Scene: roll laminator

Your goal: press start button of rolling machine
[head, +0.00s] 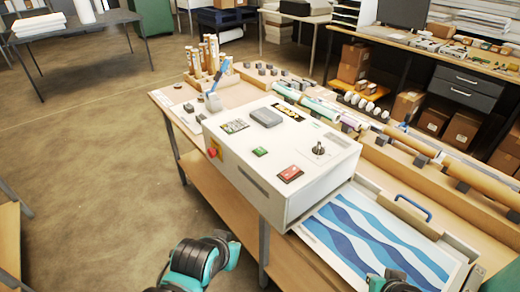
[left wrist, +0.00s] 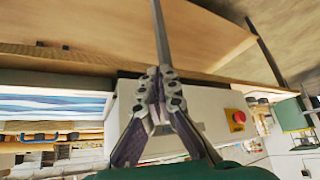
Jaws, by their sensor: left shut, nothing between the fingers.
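The rolling machine is a white box (head: 280,150) on the wooden bench in the head view. Its top carries a green button or label (head: 260,151), a red panel (head: 290,173), a grey display block (head: 265,117) and a dark knob (head: 319,149). A red emergency knob on yellow (head: 212,152) sits at its left front corner. In the left wrist view, my left gripper (left wrist: 160,80) is shut and empty, with the machine's white side (left wrist: 208,110) and the red knob (left wrist: 238,117) behind it. Only arm parts show at the head view's bottom edge; my right gripper is hidden.
A blue wave print (head: 375,240) lies in the tray at the machine's right. Rolls (head: 400,150) line the bench's back edge. Wooden bench edges and a leg (head: 263,240) stand near my left arm. Open floor (head: 110,140) lies left.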

